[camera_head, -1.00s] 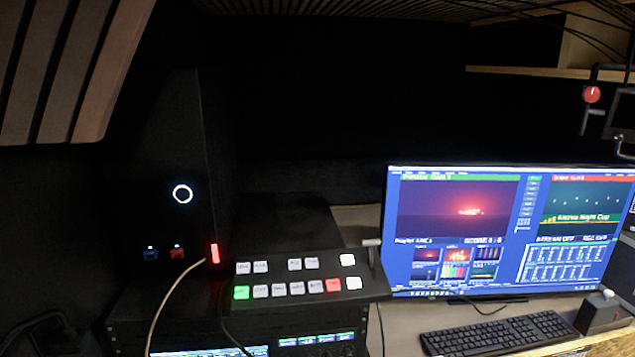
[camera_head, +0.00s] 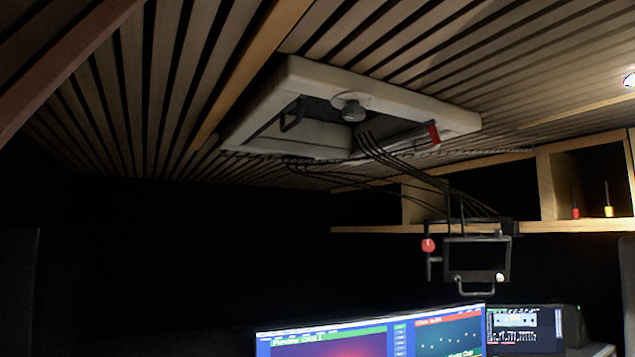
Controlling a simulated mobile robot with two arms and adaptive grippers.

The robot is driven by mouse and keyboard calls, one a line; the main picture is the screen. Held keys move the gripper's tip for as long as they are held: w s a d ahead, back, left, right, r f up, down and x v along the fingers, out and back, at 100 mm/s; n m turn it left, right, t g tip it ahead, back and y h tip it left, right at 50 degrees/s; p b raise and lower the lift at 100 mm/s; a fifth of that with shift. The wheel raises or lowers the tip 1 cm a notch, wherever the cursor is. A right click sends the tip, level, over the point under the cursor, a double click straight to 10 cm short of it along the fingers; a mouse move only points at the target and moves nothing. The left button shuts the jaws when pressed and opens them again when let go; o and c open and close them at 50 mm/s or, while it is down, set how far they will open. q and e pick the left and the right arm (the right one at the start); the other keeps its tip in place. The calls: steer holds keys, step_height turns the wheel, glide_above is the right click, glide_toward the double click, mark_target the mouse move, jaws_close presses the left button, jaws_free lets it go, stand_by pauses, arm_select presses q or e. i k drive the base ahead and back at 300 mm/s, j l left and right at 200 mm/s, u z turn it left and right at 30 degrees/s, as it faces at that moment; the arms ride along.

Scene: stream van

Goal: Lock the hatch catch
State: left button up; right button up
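A white-framed roof hatch (camera_head: 300,78) is set in the slatted ceiling, in the upper middle of the head view. A grey round knob (camera_head: 352,110) on a pale mount sits at the frame's near edge; it may be the catch, but I cannot tell whether it is locked. A dark bar handle (camera_head: 289,118) shows inside the opening at left. A red-tipped part (camera_head: 434,133) sits at the frame's right side. Neither of my grippers is in view.
Black cables (camera_head: 400,160) hang from the hatch to a bracketed small screen (camera_head: 477,260) with a red knob (camera_head: 428,245). A wooden shelf (camera_head: 400,229) runs at right, holding two screwdrivers. A large monitor (camera_head: 370,335) stands below. Left is dark.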

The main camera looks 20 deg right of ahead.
mark_target(430, 125)
steer(key=l+z, duration=0.1)
steer(key=l, duration=0.6)
steer(key=i+l, duration=0.1)
steer(key=l, duration=0.65)
steer(key=l+z, duration=0.15)
steer(key=l, duration=0.55)
steer(key=k+l+z, duration=0.25)
steer(key=i+j, duration=0.05)
steer(key=i, duration=0.05)
